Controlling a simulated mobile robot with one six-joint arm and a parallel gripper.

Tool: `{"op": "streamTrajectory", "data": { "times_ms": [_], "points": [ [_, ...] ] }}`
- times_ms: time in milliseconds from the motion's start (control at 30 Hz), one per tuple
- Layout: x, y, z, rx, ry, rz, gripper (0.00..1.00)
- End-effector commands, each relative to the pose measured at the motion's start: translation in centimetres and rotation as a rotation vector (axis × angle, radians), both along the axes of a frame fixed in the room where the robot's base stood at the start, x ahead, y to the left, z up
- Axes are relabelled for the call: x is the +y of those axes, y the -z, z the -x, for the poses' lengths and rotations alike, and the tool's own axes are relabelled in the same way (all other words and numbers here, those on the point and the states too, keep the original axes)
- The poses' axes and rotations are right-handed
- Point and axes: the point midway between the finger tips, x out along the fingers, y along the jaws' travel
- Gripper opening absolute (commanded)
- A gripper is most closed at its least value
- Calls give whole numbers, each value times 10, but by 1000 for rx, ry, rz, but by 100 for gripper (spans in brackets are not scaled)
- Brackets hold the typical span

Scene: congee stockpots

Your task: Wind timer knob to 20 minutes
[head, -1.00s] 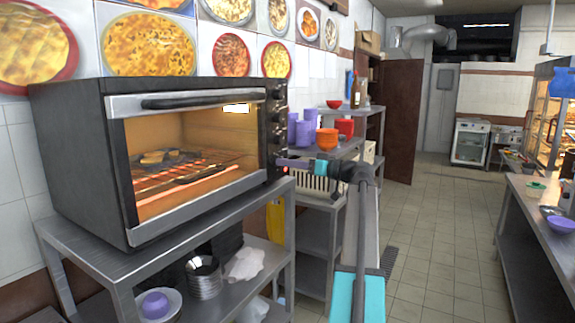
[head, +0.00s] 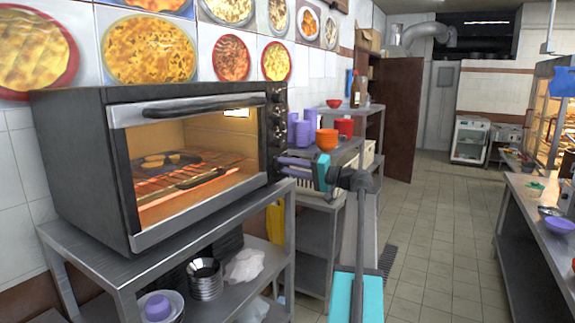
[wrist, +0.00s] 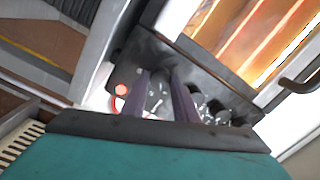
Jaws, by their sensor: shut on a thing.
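The black toaster oven (head: 65,150) stands on a metal rack, with its control panel (head: 277,120) on the right side of its front. My gripper (head: 281,165) is at the lower part of that panel, its two fingers pointing left at it. In the wrist view the fingers (wrist: 161,76) are closed around a timer knob at the panel, one on each side. The knob itself is mostly hidden between the fingers. White dial marks (wrist: 156,103) show between the fingers, but I cannot read the setting. Other knobs (wrist: 215,112) sit in a row to the right.
The oven's glass door (head: 190,165) is shut, with a tray of food (head: 165,160) on a glowing rack inside. Orange bowls (head: 327,139) and purple cups stand on a shelf behind my gripper. The aisle floor (head: 430,230) to the right is clear.

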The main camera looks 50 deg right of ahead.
Motion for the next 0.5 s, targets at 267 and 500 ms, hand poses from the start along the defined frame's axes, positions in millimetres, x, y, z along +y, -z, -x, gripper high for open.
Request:
{"op": "streamTrajectory", "data": {
  "times_ms": [267, 500],
  "points": [
    [1, -2, 1, 63, 0, -258, 4],
    [2, -2, 1, 119, 0, -478, 4]
  ]
}}
